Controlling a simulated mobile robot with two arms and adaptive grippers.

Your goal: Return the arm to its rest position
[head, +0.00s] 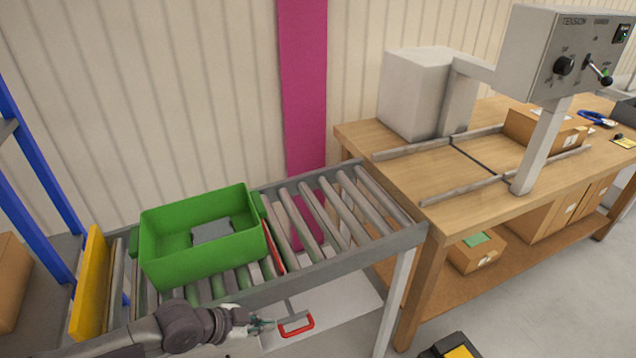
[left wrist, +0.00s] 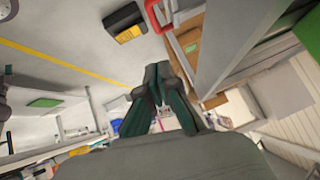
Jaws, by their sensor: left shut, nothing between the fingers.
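My left arm comes in from the bottom left of the head view. My left gripper (head: 262,325) is shut and empty, just in front of the roller conveyor's near rail. In the left wrist view its two dark green fingers (left wrist: 158,75) meet at the tips with nothing between them. A red handle (head: 296,325) on a grey bar lies just right of the gripper in the head view; a red part also shows near the fingers in the left wrist view (left wrist: 153,16). My right gripper is not in view.
A green crate (head: 205,270) stands on the roller conveyor (head: 340,262), beside a yellow end plate (head: 91,284). A wooden workbench (head: 425,165) with a grey machine (head: 558,55) stands to the right. A black and yellow case (head: 452,347) is on the floor, with open floor around it.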

